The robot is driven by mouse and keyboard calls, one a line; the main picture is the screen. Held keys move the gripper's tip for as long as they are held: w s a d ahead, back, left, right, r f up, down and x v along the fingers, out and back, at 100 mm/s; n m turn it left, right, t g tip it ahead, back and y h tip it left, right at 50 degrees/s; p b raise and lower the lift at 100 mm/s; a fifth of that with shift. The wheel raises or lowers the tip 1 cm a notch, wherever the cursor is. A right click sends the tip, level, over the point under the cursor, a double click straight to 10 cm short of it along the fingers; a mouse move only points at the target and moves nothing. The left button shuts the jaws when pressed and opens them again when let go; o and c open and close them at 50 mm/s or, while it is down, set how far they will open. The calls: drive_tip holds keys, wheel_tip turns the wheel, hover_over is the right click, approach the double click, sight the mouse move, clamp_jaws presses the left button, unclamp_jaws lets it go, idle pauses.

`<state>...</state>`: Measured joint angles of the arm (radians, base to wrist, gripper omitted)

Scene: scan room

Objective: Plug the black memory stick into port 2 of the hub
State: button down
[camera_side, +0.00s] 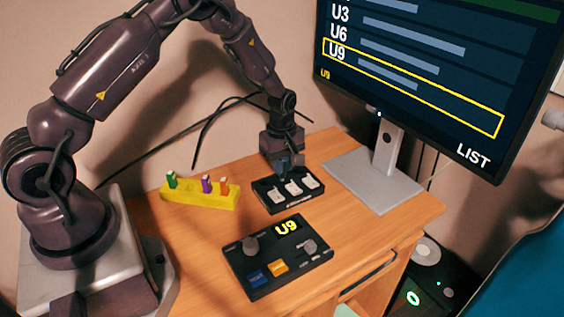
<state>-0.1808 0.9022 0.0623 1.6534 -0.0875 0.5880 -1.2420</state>
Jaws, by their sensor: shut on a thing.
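The hub (264,197) is a black box with several pale plates on its top, in the middle of the desk. Its port numbers are too small to read. My gripper (287,174) points down at the hub's back edge, above or against it; I cannot tell whether it touches. The gripper is shut on a small dark thing, which fits the black memory stick. The fingers hide most of it, and its lower end cannot be made out against the dark hub.
A yellow rack (200,197) left of the hub holds green, purple and orange sticks. A black control box (258,266) showing "U9" lies in front. A monitor (430,75) on a grey stand (365,180) is at the right. Dark cables hang behind.

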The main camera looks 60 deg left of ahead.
drive_tip(key=shift+f, duration=0.3)
drive_tip(key=c, duration=0.9)
unclamp_jaws()
drive_tip(key=shift+o, duration=0.2)
drive_tip(key=shift+r, duration=0.1)
drive_tip(key=shift+r, duration=3.4)
